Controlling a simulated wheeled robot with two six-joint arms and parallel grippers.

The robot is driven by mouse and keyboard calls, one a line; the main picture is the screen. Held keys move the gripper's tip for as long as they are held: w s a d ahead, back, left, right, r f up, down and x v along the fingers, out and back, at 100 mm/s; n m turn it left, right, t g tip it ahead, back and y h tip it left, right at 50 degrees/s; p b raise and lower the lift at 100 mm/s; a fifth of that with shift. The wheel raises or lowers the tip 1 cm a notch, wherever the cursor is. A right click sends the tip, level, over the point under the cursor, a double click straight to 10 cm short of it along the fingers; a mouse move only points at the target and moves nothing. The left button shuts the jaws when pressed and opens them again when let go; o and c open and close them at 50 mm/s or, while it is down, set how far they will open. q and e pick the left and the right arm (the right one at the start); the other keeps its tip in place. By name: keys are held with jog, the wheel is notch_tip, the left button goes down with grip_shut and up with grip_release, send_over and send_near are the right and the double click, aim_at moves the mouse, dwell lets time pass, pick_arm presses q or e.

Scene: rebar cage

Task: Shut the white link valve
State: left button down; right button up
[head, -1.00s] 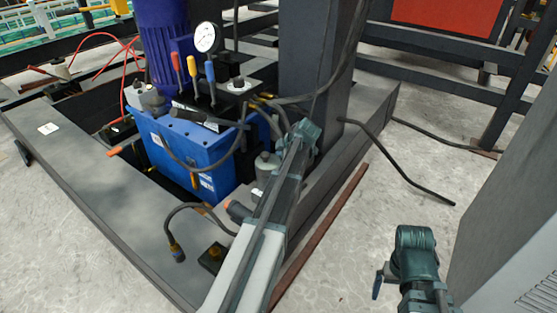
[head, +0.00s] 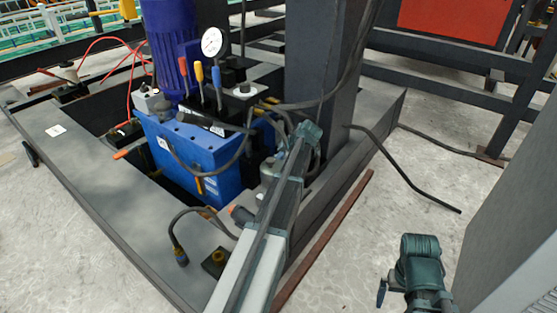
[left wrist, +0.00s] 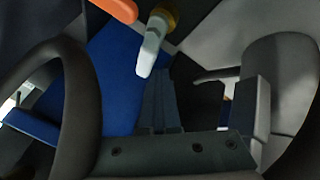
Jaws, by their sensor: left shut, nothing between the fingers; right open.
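The white link valve shows in the left wrist view as a white lever (left wrist: 150,48) on a brass-coloured fitting (left wrist: 165,17), near the top centre. An orange handle (left wrist: 116,8) is just left of it. My left gripper (left wrist: 160,78) has its dark fingers together below the white lever's tip; I cannot tell whether they touch it. My right gripper (head: 381,291) is low at the right, over bare floor, away from the rig.
A dark column (head: 320,70) stands right behind my left arm. Levers, a gauge (head: 212,42) and hoses (head: 178,225) crowd the tank. In the left wrist view a thick dark hose (left wrist: 85,95) curves close on the left. A grey cabinet (head: 515,215) stands at the right.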

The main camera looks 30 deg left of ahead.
pick_arm(q)
jog(key=shift+d, duration=0.15)
dwell(0.8)
jog(key=shift+w+d, duration=0.25)
jog(key=shift+d, duration=0.4)
jog(key=p+v, duration=1.1)
jog(key=v, duration=0.2)
jog(key=shift+d+r, duration=0.25)
jog(key=shift+r, duration=0.05)
